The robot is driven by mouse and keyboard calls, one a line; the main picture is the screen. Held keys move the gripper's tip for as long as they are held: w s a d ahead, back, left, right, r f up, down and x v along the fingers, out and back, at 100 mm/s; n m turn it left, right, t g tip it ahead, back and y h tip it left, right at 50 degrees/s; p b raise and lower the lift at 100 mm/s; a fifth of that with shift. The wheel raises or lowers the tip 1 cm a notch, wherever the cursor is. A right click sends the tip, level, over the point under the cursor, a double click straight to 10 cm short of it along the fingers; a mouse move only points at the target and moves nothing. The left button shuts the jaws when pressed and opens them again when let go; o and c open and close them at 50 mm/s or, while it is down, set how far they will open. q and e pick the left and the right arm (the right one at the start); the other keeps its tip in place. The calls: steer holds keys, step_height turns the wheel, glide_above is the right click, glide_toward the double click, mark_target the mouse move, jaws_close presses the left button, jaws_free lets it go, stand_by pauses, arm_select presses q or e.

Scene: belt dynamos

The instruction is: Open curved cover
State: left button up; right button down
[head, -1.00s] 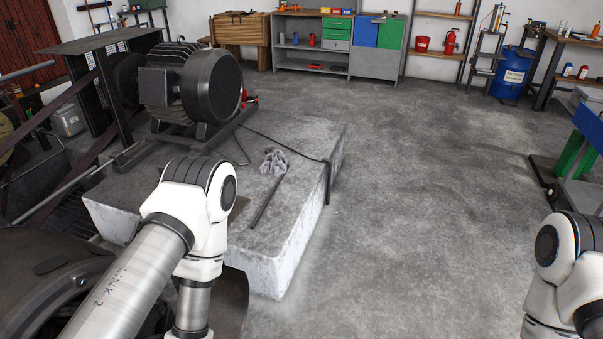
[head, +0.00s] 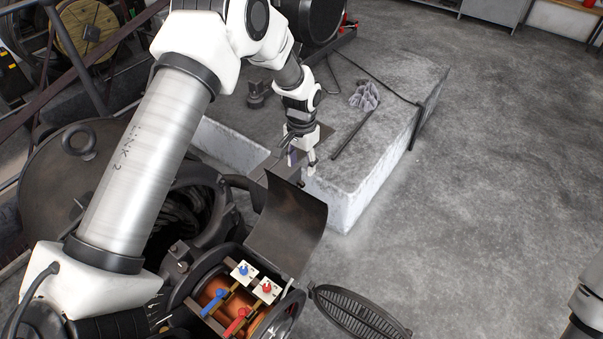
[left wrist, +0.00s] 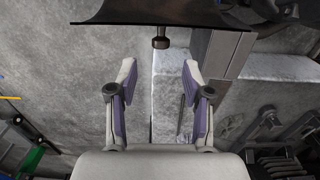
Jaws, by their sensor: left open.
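The curved cover (head: 288,228) is a dark bent metal plate. It stands tilted up above the open machine housing, whose inside shows. In the left wrist view the cover (left wrist: 165,12) is a dark band along the top, with a small knob (left wrist: 160,40) sticking out from its edge. My left gripper (head: 302,167) is open and empty just beyond the cover's upper edge in the head view. In the left wrist view its two fingers (left wrist: 160,70) are spread, with the knob ahead of the gap and not between them. My right gripper is out of view.
Under the cover are a copper drum and blue (head: 214,302) and red (head: 236,322) levers. An oval grille (head: 360,315) is to the right of the housing. A concrete block (head: 345,195) stands behind the cover.

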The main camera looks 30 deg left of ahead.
mark_target(300, 182)
arm_select(q)
steer(key=f, duration=0.3)
steer(key=shift+s+a+f, duration=0.1)
steer(key=shift+s+f, duration=0.2)
steer(key=f, duration=0.3)
steer(key=shift+w+f, duration=0.3)
steer(key=shift+w, duration=0.1)
steer(key=shift+s+r, duration=0.1)
steer(key=shift+s, duration=0.1)
steer(key=shift+c, duration=1.3)
jaws_close()
